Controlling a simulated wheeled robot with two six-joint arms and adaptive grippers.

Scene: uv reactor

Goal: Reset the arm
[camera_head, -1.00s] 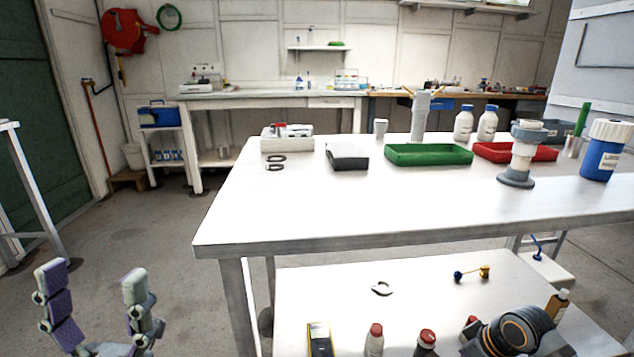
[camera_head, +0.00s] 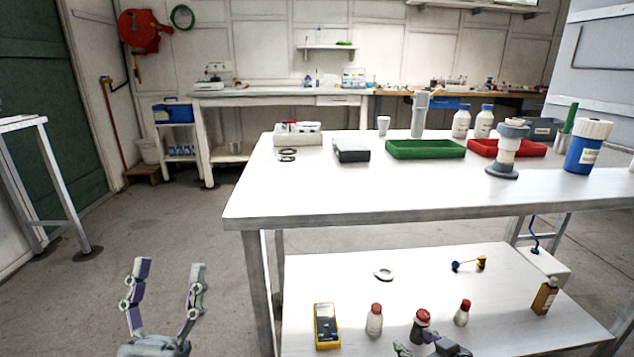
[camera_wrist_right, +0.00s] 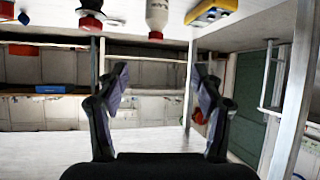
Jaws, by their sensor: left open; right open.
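My left gripper (camera_head: 170,266) is open and empty, fingers pointing up, above the floor to the left of the white table (camera_head: 400,190) in the head view. Part of my right gripper (camera_head: 432,345) shows at the bottom edge of the head view, in front of the lower shelf (camera_head: 350,275) and just below a red-capped bottle (camera_head: 421,322). In the right wrist view my right gripper (camera_wrist_right: 160,72) is open, with nothing between its fingers. That view appears upside down, with bottles and the yellow meter (camera_wrist_right: 211,12) along its top.
The lower shelf holds the yellow meter (camera_head: 327,326), several bottles and a white ring (camera_head: 383,274). On the table are a green tray (camera_head: 425,150), a red tray (camera_head: 507,148), a grey-white stand (camera_head: 507,148) and a blue jar (camera_head: 585,152).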

